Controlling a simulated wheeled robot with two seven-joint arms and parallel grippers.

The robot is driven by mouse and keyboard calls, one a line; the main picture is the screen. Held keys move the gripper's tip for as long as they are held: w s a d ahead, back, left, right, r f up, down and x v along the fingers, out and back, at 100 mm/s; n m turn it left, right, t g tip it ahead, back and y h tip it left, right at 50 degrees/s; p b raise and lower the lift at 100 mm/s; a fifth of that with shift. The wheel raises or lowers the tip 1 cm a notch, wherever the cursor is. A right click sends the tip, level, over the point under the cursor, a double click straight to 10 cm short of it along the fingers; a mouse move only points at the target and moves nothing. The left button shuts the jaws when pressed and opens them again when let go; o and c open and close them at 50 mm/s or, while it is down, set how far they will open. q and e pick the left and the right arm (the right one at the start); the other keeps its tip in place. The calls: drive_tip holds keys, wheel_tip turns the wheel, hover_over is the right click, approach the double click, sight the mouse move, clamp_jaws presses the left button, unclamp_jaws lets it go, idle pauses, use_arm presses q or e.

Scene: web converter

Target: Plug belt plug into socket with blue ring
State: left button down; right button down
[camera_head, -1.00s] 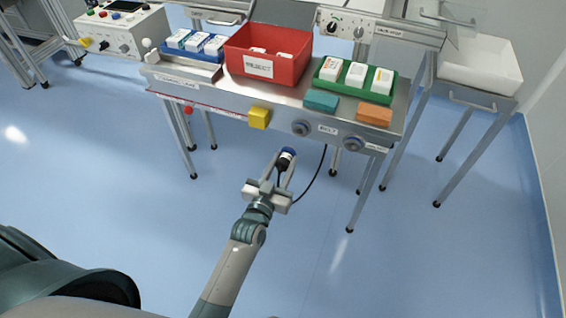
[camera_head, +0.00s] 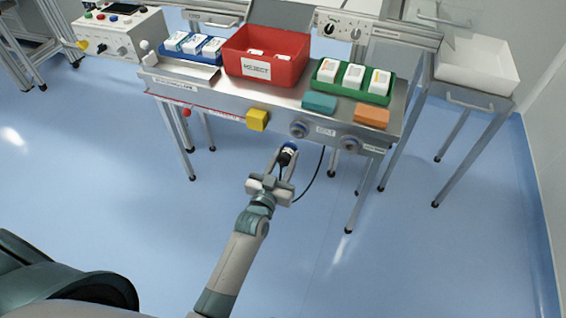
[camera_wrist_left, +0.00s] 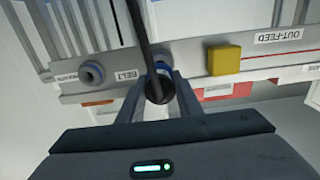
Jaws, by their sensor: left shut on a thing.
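The black belt plug (camera_head: 287,156) with a blue band is held in my left gripper (camera_head: 286,165), which is shut on it. It also shows in the left wrist view (camera_wrist_left: 160,88), between the fingers, with its black cable crossing in front. The plug is apart from the bench front in the head view, a little below the left socket (camera_head: 299,129). The right socket (camera_head: 350,143) is further right; it also shows in the left wrist view (camera_wrist_left: 91,74). Ring colours are hard to tell. My right gripper is out of view.
A yellow block (camera_head: 257,119) juts from the bench front left of the sockets. On the bench stand a red bin (camera_head: 262,67), a green tray (camera_head: 327,81), a teal block (camera_head: 320,103) and an orange block (camera_head: 372,116). The floor before the bench is clear.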

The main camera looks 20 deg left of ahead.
sight(293, 143)
use_arm(q)
drive_tip(key=shift+w, duration=1.45)
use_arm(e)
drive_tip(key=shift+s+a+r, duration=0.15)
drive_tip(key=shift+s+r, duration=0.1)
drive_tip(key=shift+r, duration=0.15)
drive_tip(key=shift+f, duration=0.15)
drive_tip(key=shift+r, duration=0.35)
use_arm(q)
drive_tip(key=shift+p, duration=0.55)
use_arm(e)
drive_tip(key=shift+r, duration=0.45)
use_arm(q)
drive_tip(key=shift+w+d+r+b, duration=0.1)
drive_tip(key=shift+w+b, duration=0.2)
drive_tip(key=shift+w, duration=1.4)
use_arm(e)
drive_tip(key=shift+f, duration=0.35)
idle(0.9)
use_arm(q)
drive_tip(key=c, duration=1.2)
unclamp_jaws()
